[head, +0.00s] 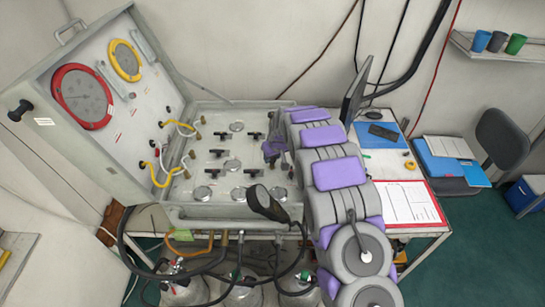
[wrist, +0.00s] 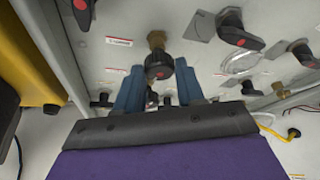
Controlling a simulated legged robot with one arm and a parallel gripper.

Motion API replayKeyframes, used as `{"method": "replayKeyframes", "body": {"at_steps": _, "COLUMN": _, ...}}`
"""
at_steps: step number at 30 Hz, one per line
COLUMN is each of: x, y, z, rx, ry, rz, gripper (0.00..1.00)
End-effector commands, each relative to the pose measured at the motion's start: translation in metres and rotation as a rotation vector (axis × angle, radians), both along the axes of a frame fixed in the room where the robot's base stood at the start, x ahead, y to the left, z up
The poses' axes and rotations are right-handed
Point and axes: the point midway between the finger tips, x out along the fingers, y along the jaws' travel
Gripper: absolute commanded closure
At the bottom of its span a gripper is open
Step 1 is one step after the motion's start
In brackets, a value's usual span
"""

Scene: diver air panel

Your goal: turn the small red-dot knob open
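A small black round knob (wrist: 159,66) with a red dot and a brass stem is in the middle of the wrist view, on the pale grey panel. My gripper (wrist: 159,80) has two blue fingers, spread apart, one on each side of this knob. Whether they touch the knob I cannot tell. In the head view my gripper (head: 275,150) is over the right part of the valve panel (head: 208,160). My purple and grey arm hides the panel's right edge, and the knob cannot be made out there.
Black lever handles with red marks stand near, one at upper right (wrist: 231,24) and one at upper left (wrist: 80,8). The open lid (head: 130,115) with gauges rises on the left. A monitor (head: 356,92) and a red-edged clipboard (head: 408,203) are on the right.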

Motion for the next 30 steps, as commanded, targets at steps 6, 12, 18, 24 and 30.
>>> {"method": "replayKeyframes", "body": {"at_steps": 6, "x": -0.001, "y": 0.000, "z": 0.000, "rx": 0.000, "ry": 0.002, "rz": 0.000, "gripper": 0.41}}
{"method": "replayKeyframes", "body": {"at_steps": 12, "x": -0.002, "y": 0.000, "z": -0.001, "rx": 0.000, "ry": 0.003, "rz": -0.001, "gripper": 0.41}}
{"method": "replayKeyframes", "body": {"at_steps": 18, "x": -0.005, "y": -0.002, "z": 0.008, "rx": 0.000, "ry": 0.003, "rz": -0.001, "gripper": 0.41}}
{"method": "replayKeyframes", "body": {"at_steps": 24, "x": -0.014, "y": -0.007, "z": 0.037, "rx": 0.001, "ry": -0.001, "rz": -0.001, "gripper": 0.41}}
{"method": "replayKeyframes", "body": {"at_steps": 30, "x": -0.027, "y": -0.013, "z": 0.070, "rx": 0.000, "ry": 0.002, "rz": -0.001, "gripper": 0.41}}
